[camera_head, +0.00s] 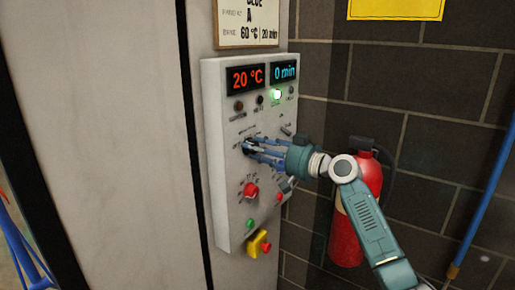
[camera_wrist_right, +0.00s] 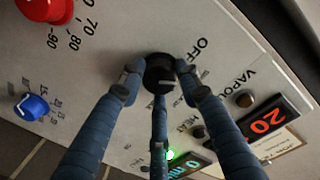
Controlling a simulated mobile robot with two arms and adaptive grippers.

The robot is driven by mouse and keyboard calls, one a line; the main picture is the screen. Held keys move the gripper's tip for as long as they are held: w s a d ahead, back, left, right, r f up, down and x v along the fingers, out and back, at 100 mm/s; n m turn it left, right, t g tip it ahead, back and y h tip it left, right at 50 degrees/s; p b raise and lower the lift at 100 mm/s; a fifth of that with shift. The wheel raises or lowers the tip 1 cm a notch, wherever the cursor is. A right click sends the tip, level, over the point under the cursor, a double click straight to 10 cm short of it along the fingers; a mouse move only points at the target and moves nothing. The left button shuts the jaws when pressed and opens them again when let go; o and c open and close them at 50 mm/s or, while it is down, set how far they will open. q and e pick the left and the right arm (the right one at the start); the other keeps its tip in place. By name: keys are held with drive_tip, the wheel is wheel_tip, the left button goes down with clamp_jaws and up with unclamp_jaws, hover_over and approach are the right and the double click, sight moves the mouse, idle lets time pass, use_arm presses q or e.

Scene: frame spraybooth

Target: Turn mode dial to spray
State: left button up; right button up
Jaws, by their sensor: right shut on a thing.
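The mode dial (camera_head: 246,147) is a black knob on the pale control panel (camera_head: 222,160), in the panel's middle left. In the right wrist view the dial (camera_wrist_right: 159,70) sits between my fingers, with the label OFF beside it and a pale mark on its face. Which label the mark meets is not clear. My right gripper (camera_head: 254,149) reaches in from the right, and its blue fingers are shut around the dial. It also shows in the right wrist view (camera_wrist_right: 158,75). My left gripper is not in view.
Displays read 20 °C (camera_head: 245,79) and 0 min (camera_head: 285,72); a green lamp (camera_head: 276,95) is lit. Below the dial are a red knob (camera_head: 251,190) and a yellow-backed red button (camera_head: 257,244). A fire extinguisher (camera_head: 345,240) stands right, behind my arm.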

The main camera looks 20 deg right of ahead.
drive_tip(key=shift+f+m, duration=0.1)
drive_tip(key=shift+m, duration=0.6)
drive_tip(key=o, duration=1.2)
drive_tip(key=v, duration=1.2)
